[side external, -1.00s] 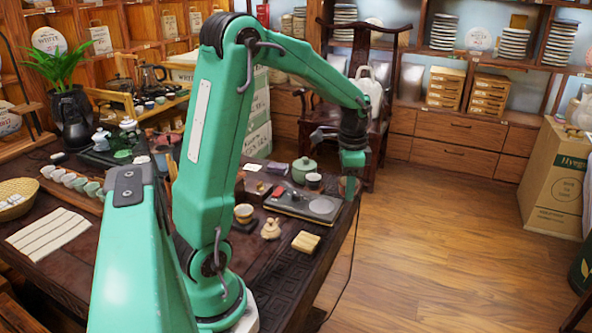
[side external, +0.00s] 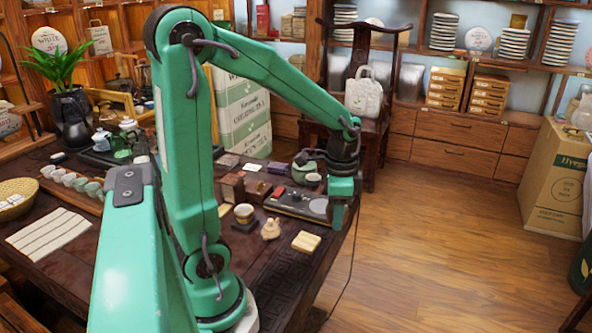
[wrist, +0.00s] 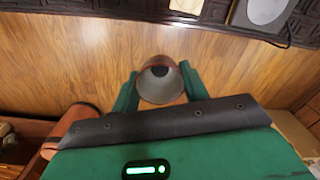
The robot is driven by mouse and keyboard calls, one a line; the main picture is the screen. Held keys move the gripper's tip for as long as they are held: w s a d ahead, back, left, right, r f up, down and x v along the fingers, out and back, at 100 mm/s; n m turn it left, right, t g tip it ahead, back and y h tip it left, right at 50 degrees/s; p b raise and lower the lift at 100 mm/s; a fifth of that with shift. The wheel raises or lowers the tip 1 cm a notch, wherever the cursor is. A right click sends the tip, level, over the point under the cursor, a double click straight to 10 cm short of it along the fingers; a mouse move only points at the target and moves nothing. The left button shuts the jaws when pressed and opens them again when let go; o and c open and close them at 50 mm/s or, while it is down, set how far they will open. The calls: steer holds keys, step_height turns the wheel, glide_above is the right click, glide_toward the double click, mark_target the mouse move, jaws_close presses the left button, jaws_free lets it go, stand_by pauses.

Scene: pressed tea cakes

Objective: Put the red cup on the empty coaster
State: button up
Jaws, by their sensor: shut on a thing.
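My gripper (side external: 338,214) hangs just past the right edge of the dark table in the side view. In the wrist view my gripper (wrist: 158,88) is shut on a reddish-brown cup (wrist: 160,62), one finger on each side, above the wooden floor. The cup is hard to make out in the side view. A tan square piece (side external: 306,242) lies bare near the table's right edge. A grey tray (side external: 285,206) behind it carries a pale round disc (side external: 319,206).
Open floor lies right of the table.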

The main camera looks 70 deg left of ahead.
steer(key=shift+s+d, duration=1.2)
steer(key=shift+s, duration=0.35)
glide_above(306, 240)
step_height(306, 240, down, 8)
steer(key=shift+r, duration=0.15)
steer(key=shift+d, duration=0.1)
steer(key=shift+f, duration=2)
steer(key=shift+f, duration=0.2)
steer(key=o, duration=1)
steer(key=shift+r, duration=0.2)
steer(key=shift+r, duration=6)
